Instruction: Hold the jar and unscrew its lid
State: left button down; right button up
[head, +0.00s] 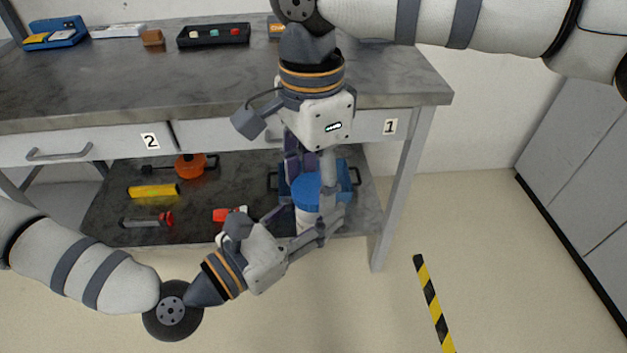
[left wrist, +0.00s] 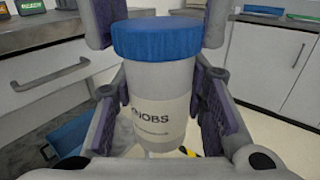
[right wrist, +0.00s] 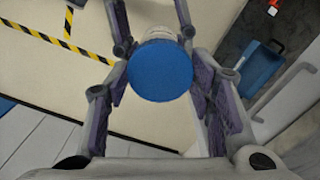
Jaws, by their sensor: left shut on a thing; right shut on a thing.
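The jar (left wrist: 160,98) is pale and upright, with a label on which "OBS" can be read. Its wide blue lid (head: 306,189) sits on top and appears level on the body. My left gripper (head: 312,220) is shut on the jar body from the side, below the lid. My right gripper (head: 310,178) reaches down from above and is shut on the lid; its fingers flank the lid (right wrist: 160,71) in the right wrist view. In the head view, the fingers hide parts of the jar. Whether lid and body are still threaded together cannot be seen.
A grey bench (head: 400,80) with drawers stands behind the jar. Its lower shelf (head: 110,205) holds a blue crate (head: 345,178), an orange pot (head: 190,166), a yellow item (head: 153,191) and red tools. Yellow-black tape (head: 433,300) marks open floor at the right.

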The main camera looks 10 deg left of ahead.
aim_at(313, 187)
jog(key=shift+r, duration=0.65)
jog(key=shift+r, duration=0.1)
jog(key=shift+r, duration=1.9)
